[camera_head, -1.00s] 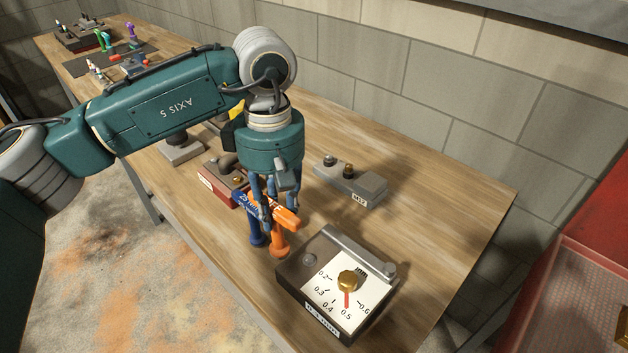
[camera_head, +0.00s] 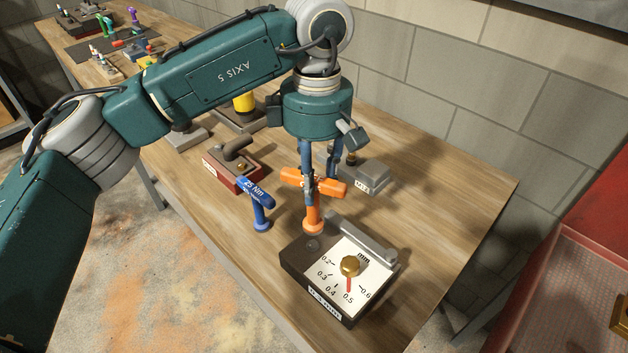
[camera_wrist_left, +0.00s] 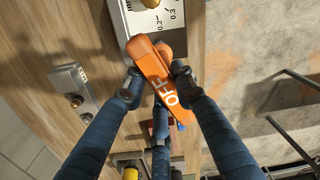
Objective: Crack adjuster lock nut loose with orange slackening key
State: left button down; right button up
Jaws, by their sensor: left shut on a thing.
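My left gripper (camera_head: 308,190) is shut on the crossbar of the orange key (camera_head: 313,212), which hangs upright with its round foot down. In the left wrist view the orange key (camera_wrist_left: 165,95) reads "OFF" and lies between the fingertips (camera_wrist_left: 155,85). Its foot shows just behind the gauge box (camera_head: 318,290); I cannot tell whether it clears the table. The box has a white mm dial, a brass knob (camera_head: 350,266) with a red pointer near 0.5, and a grey nut-like stud (camera_head: 313,243) at its back left corner. My right gripper is out of view.
A blue "25 Nm" key (camera_head: 258,207) stands on the bench just left of the orange key. A red block (camera_head: 232,176) with a bent pipe and a grey M12 block (camera_head: 368,177) stand behind. Bench to the right is clear.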

aim_at(314, 209)
pick_arm(q)
jog(key=shift+a+f+b, duration=0.1)
jog(key=shift+f+b, duration=1)
jog(key=shift+f, duration=0.3)
jog(key=shift+f+b, duration=1.4)
jog(key=shift+f, duration=0.3)
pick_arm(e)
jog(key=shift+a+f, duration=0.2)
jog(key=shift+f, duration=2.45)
pick_arm(q)
jog(key=shift+f+b, duration=0.25)
jog(key=shift+b, duration=0.1)
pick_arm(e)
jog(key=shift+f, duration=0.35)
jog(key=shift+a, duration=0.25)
pick_arm(q)
jog(key=shift+f+n+b, duration=0.15)
jog(key=shift+n+b, duration=0.3)
jog(key=shift+n, duration=0.35)
jog(key=shift+r+p, duration=0.85)
jog(key=shift+r, duration=0.4)
notch_tip(314, 209, up, 3)
jog(key=shift+r+p, duration=0.1)
jog(key=shift+p, duration=0.75)
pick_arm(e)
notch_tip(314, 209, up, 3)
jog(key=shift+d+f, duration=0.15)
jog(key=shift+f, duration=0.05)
